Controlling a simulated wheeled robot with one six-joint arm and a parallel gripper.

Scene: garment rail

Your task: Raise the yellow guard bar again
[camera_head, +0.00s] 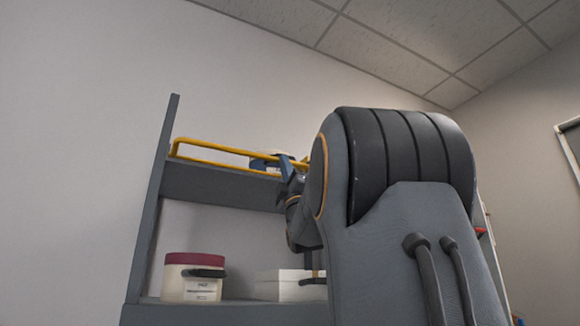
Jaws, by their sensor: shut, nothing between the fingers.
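The yellow guard bar (215,147) runs along the front of the upper shelf (220,181), as a loop with an upper and a lower rail. Its left end stands just inside the grey left post, and its right part passes behind my arm. My gripper (288,168) is at the bar's right visible part, small and partly hidden by my own arm. It is shut and empty. I cannot tell whether it touches the bar.
A pale tub with a dark red lid (194,277) and a white box (290,286) stand on the lower shelf (220,313). A pale and blue item (262,159) sits behind the bar on the upper shelf. My arm hides the rack's right side.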

